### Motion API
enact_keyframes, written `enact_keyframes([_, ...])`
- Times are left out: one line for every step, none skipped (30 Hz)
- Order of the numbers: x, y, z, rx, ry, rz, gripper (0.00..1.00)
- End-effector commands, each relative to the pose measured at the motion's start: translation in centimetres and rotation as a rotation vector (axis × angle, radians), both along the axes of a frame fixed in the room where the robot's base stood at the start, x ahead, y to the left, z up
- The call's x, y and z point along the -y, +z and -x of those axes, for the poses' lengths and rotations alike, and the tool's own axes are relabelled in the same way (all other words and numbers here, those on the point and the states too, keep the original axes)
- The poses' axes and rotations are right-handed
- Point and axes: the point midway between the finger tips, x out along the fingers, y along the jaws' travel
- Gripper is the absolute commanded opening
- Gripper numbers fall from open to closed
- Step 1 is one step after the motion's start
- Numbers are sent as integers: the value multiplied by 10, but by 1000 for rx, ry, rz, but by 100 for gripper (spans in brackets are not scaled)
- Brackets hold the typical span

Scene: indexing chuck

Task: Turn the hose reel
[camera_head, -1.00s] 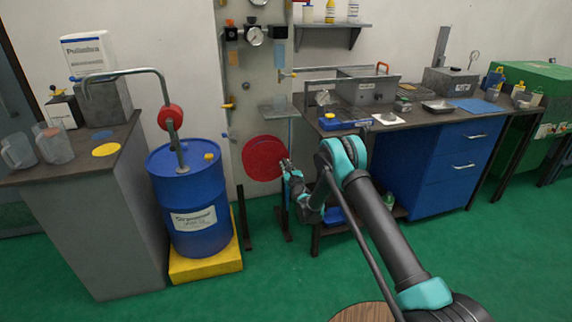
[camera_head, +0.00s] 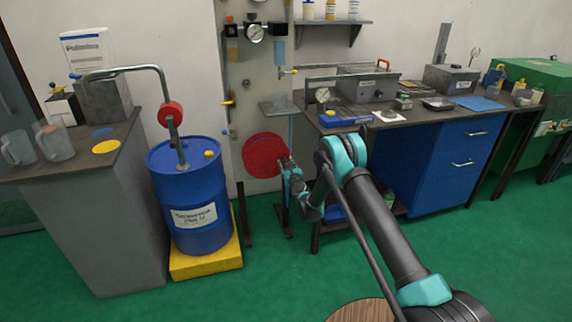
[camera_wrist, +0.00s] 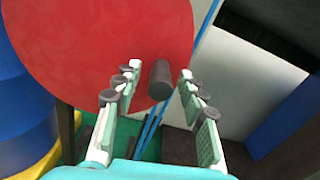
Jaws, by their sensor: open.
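In the wrist view the red disc (camera_wrist: 95,40) fills the upper left. A dark cylindrical knob (camera_wrist: 160,80) stands out from the disc near its lower right edge. My gripper (camera_wrist: 155,85) is open, with one finger on each side of the knob. I cannot tell whether a finger touches it. In the head view my gripper (camera_head: 285,163) is at the disc's right edge, and the knob is hidden.
A blue drum (camera_head: 190,215) on a yellow base stands left of the reel. A workbench with blue drawers (camera_head: 450,165) is to the right. A dark upright post (camera_head: 244,215) stands below the reel.

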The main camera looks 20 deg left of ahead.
Motion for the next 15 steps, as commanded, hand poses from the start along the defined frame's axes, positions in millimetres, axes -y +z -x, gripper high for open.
enact_keyframes([0, 0, 0, 0, 0, 0, 41])
enact_keyframes([0, 0, 0, 0, 0, 0, 41])
enact_keyframes([1, 0, 1, 0, 0, 0, 41])
enact_keyframes([1, 0, 2, 0, 0, 0, 41])
enact_keyframes([2, 0, 4, 0, 0, 0, 41])
enact_keyframes([4, 0, 7, 0, 0, 0, 41])
enact_keyframes([6, 0, 10, 1, 0, 1, 41])
enact_keyframes([9, 0, 14, 1, 0, 1, 41])
enact_keyframes([12, 0, 19, 0, 0, 0, 41])
enact_keyframes([15, 0, 24, 0, 0, 0, 41])
enact_keyframes([17, 0, 28, -1, 0, -1, 41])
enact_keyframes([21, 0, 34, -1, 0, -1, 41])
enact_keyframes([23, 0, 38, 0, 0, 0, 41])
enact_keyframes([26, 0, 42, 0, 0, 0, 41])
enact_keyframes([29, 0, 47, 0, 0, 0, 41])
